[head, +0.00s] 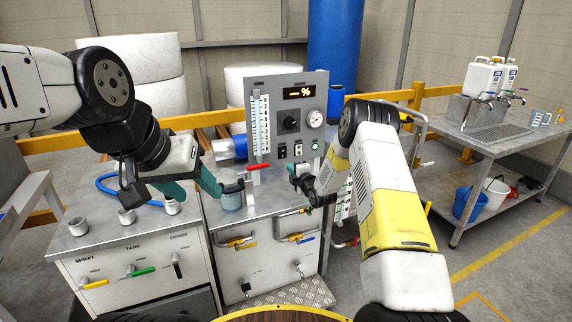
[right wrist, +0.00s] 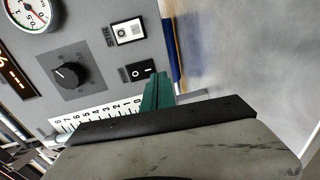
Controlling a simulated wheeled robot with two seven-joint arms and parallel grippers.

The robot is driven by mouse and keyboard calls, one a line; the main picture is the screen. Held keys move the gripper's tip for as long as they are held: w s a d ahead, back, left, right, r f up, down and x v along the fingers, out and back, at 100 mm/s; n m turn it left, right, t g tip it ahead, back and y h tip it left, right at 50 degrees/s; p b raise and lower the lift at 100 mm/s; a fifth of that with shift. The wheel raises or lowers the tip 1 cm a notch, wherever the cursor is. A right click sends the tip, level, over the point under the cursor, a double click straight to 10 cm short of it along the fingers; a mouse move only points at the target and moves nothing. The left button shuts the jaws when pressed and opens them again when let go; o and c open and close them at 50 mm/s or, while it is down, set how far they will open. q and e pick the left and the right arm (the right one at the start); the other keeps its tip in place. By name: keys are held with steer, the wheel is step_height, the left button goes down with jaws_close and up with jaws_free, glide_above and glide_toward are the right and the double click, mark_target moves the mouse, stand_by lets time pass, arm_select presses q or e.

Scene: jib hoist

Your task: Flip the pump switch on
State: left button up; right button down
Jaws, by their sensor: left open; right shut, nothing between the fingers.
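The grey control panel (head: 268,82) stands upright at the back of the cabinet. Low on it are a black rocker switch (head: 282,152) marked O and I, and a second switch in a white frame (head: 298,150). In the right wrist view the rocker (right wrist: 138,71) and the white-framed switch (right wrist: 128,31) both show. My right gripper (head: 294,171) is shut and empty just below the switches; its green fingertips (right wrist: 155,90) are close to the rocker, contact unclear. My left gripper (head: 200,191) is open above the left cabinet.
The panel also has a knob (head: 291,122), gauge (head: 315,118), lit green lamp (head: 315,146) and display (head: 299,93). A grey-blue cup (head: 231,200) sits close to my left fingertips. A red-handled valve (head: 258,166) is left of my right gripper.

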steer(key=s+d+f, duration=0.1)
steer(key=s+d, duration=0.2)
steer(key=s, duration=0.4)
steer(key=s+d+r+m+g+h, duration=0.25)
steer(key=s+r+m, duration=0.3)
steer(key=r, duration=0.55)
steer(key=s+d+r+m+g+h, duration=0.15)
steer(key=s+d+r+m, duration=0.35)
steer(key=r, duration=0.6)
steer(key=s+r+m+g, duration=0.1)
steer(key=s+m, duration=0.2)
steer(key=s, duration=0.8)
steer(key=s+a+r+m+g, duration=0.1)
steer(key=s+m, duration=0.3)
steer(key=s, duration=0.8)
steer(key=s+a+r+m+g, duration=0.1)
steer(key=s+r+m+g, duration=0.2)
steer(key=s, duration=0.8)
steer(key=shift+s+m, duration=0.4)
steer(key=shift+m, duration=0.15)
